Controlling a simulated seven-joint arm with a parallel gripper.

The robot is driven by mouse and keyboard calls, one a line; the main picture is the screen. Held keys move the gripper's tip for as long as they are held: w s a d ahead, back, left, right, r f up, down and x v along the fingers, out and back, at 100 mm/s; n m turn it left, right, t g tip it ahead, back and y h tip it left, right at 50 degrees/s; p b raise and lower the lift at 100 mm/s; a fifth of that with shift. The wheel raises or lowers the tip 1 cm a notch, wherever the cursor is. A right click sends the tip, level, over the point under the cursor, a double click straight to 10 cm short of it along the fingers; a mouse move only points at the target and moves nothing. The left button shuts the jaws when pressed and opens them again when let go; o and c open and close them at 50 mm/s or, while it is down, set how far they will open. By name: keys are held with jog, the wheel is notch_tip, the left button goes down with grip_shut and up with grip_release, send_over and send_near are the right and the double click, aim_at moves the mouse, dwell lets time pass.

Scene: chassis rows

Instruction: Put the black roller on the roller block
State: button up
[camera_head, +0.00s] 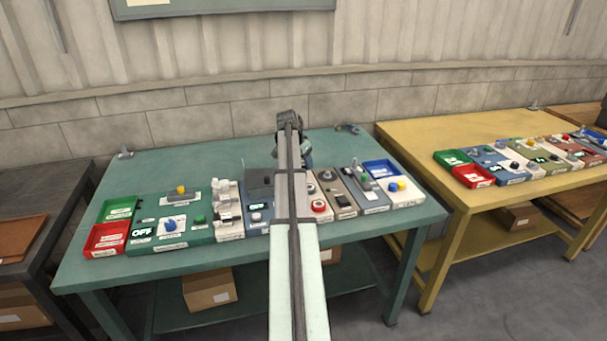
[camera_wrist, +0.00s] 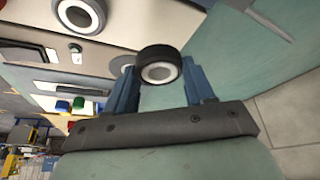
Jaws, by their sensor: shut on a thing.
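The black roller (camera_wrist: 157,52), a short black cylinder with a white core, is between the blue fingertips of my gripper (camera_wrist: 160,67) in the wrist view. The gripper is shut on it, with one finger on each side and the white end facing the camera. In the head view my arm hides the roller and most of the gripper, above the far middle of the green table (camera_head: 165,172). I cannot tell for certain which module is the roller block. Another dark ring with a white middle (camera_wrist: 80,13) sits on a pale panel at the top left of the wrist view.
A row of modules lines the green table's front, with green (camera_head: 119,208) and red (camera_head: 107,238) trays at its left and a blue tray (camera_head: 381,170) at its right. The tabletop behind is mostly clear. A yellow table (camera_head: 425,137) with another row stands right.

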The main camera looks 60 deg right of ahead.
jog(key=shift+f, duration=2.4)
jog(key=shift+f, duration=0.1)
jog(key=o, duration=1)
jog(key=v, duration=1.2)
